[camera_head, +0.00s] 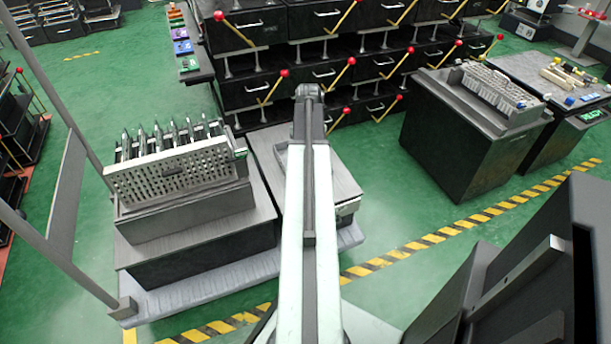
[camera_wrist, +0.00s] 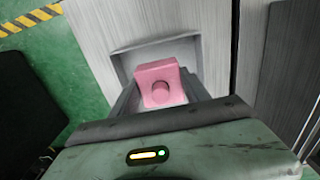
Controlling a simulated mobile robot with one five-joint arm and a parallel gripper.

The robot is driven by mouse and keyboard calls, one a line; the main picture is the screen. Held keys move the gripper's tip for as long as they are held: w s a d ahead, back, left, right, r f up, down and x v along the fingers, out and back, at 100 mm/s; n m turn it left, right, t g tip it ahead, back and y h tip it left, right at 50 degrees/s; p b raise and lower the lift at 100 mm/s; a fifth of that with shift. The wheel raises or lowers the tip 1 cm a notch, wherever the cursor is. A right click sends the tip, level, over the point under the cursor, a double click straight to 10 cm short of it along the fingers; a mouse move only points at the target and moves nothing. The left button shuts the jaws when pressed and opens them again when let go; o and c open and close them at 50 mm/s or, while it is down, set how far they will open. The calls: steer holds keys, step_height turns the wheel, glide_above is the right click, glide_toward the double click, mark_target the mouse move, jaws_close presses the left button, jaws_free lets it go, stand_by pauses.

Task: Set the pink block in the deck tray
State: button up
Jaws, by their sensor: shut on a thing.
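I cannot tell whether the block touches the tray floor. In the head view my arm hides the gripper and block; a part of the tray (camera_head: 281,157) shows left of the arm.
A perforated rack with several upright tools (camera_head: 175,170) stands left of the arm on the same deck. Dark drawer cabinets with red-knobbed levers (camera_head: 320,75) line the back. A dark cabinet with a grey fixture (camera_head: 470,135) stands at right. Green floor with yellow-black tape is open between.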

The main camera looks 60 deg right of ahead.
step_height(320, 180, down, 6)
steer(key=b, duration=0.5)
steer(key=shift+f, duration=0.25)
steer(key=shift+r, duration=0.2)
steer(key=shift+f, duration=0.1)
steer(key=o, duration=1.7)
steer(key=shift+c, duration=0.2)
step_height(320, 180, up, 12)
steer(key=p, duration=1.2)
steer(key=shift+r+p, duration=0.25)
steer(key=shift+p, duration=0.15)
steer(key=shift+f, duration=0.1)
